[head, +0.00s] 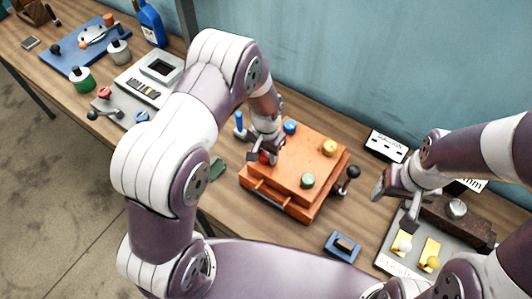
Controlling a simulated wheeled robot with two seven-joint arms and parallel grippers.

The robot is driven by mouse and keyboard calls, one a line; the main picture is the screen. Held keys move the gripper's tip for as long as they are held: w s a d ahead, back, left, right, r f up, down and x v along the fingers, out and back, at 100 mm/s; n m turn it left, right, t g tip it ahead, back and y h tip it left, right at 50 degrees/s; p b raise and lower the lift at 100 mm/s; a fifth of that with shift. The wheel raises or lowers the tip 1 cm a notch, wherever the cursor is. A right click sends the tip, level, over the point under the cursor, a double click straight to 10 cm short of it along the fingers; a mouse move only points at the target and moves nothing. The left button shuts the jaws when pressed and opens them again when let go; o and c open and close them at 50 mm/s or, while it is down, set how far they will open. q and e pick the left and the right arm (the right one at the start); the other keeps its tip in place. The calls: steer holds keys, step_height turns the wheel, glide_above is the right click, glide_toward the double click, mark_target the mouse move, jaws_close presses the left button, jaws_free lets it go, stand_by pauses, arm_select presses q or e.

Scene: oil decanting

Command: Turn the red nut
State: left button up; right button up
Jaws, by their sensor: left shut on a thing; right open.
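The red nut (265,158) is on the left part of the top of an orange block (301,156). My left gripper (265,152) reaches down from above and is shut on the red nut, hiding most of it. A blue nut (290,127), a yellow nut (330,147) and a green nut (308,180) sit on the same block, apart from the gripper. My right gripper (393,193) is open and empty, to the right of the block above the table.
A black-knobbed handle (352,172) sticks out at the block's right. A grey tray (391,264) with yellow pieces lies at right. A blue item (343,246) lies in front. A white device (165,66), jars and a blue bottle (151,22) stand at left.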

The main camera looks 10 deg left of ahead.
arm_select(q)
steer(key=m+b, duration=0.1)
steer(key=m, duration=0.3)
steer(key=shift+m, duration=0.3)
steer(key=m, duration=0.4)
steer(key=shift+b, duration=0.3)
steer(key=m, duration=0.5)
steer(key=shift+m+b, duration=0.4)
steer(key=shift+m, duration=1.4)
steer(key=shift+s, duration=0.1)
steer(key=o, duration=1.1)
steer(key=shift+c, duration=0.2)
